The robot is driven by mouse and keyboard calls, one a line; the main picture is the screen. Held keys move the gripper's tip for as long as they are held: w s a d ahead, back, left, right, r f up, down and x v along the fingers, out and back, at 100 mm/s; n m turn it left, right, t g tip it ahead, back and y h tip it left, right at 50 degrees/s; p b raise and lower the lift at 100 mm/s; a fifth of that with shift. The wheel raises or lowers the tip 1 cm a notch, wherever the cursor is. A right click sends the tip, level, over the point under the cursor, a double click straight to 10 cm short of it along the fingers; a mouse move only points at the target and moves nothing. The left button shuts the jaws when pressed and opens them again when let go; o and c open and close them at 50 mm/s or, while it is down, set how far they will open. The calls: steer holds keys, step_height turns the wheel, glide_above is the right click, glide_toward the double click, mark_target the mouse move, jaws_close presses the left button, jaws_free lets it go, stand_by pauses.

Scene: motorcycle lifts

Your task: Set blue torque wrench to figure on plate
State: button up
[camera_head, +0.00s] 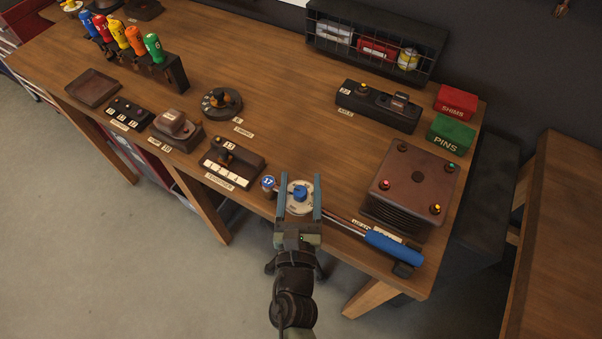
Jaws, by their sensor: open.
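The blue torque wrench lies near the front edge of the wooden bench, with its blue handle (393,249) to the right and its metal shaft running up and left toward my gripper. A pale round dial with a blue knob (300,192) sits at that left end; whether it is joined to the shaft is hidden. My gripper (302,183) is open, its two fingers on either side of the dial and knob. I cannot tell whether they touch. A round blue plate (268,182) marked 17 stands just left of the left finger. The dial's markings are too small to read.
A dark block with coloured knobs (411,188) stands right, above the wrench handle. A switch box (232,163) is left of the plate. Red (456,102) and green (450,133) boxes sit at the right edge. The bench middle is mostly clear.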

steer(key=shift+w, duration=0.9)
jaws_close()
